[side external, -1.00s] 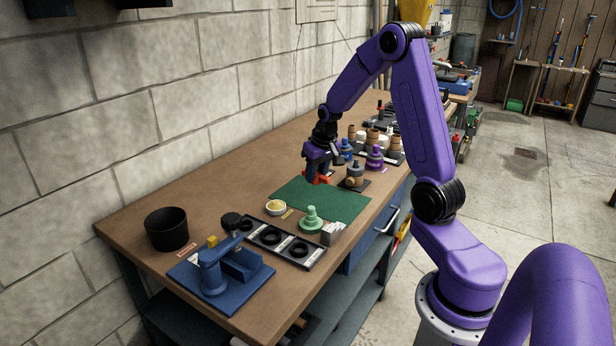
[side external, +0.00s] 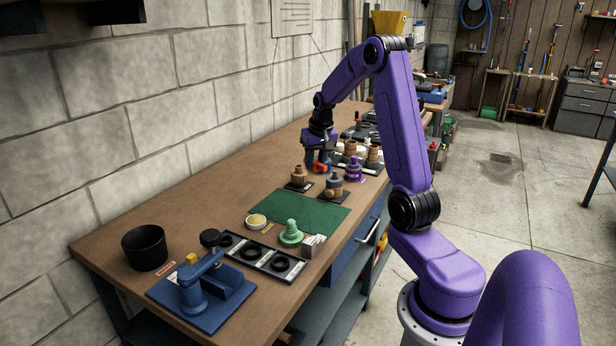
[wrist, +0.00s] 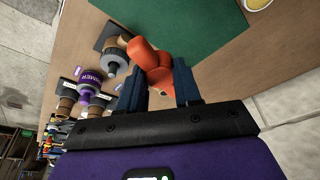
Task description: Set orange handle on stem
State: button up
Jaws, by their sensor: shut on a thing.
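My gripper (side external: 319,161) is shut on the orange handle (side external: 318,169), held beyond the green mat among the valves. In the wrist view the handle (wrist: 150,60) is between the two dark fingers (wrist: 159,82), its rounded lobes sticking out past them. A tan valve (side external: 299,176) stands to the left and nearer, a grey-and-tan valve (side external: 335,187) in front on a dark base, and a purple valve (side external: 353,170) to the right. In the wrist view the grey-and-tan valve (wrist: 116,68) is close beside the handle. I cannot tell which stem fits it. A blue part behind the gripper is mostly hidden.
More brown-topped parts (side external: 373,153) stand behind.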

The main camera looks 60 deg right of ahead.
aim_at(335, 172)
jog(key=d+m, duration=0.1)
jog(key=d, duration=0.3)
jog(key=d+m, duration=0.1)
jog(key=d, duration=0.3)
jog(key=s+d+m, duration=0.1)
jog(key=d, duration=0.2)
jog(key=shift+s+d+r, duration=0.1)
jog(key=shift+d+r, duration=0.3)
jog(key=shift+d+f, duration=0.1)
jog(key=shift+f, duration=2.25)
jog(key=shift+f, duration=1.8)
jog(key=o, duration=1.5)
jog(key=shift+r, duration=4.05)
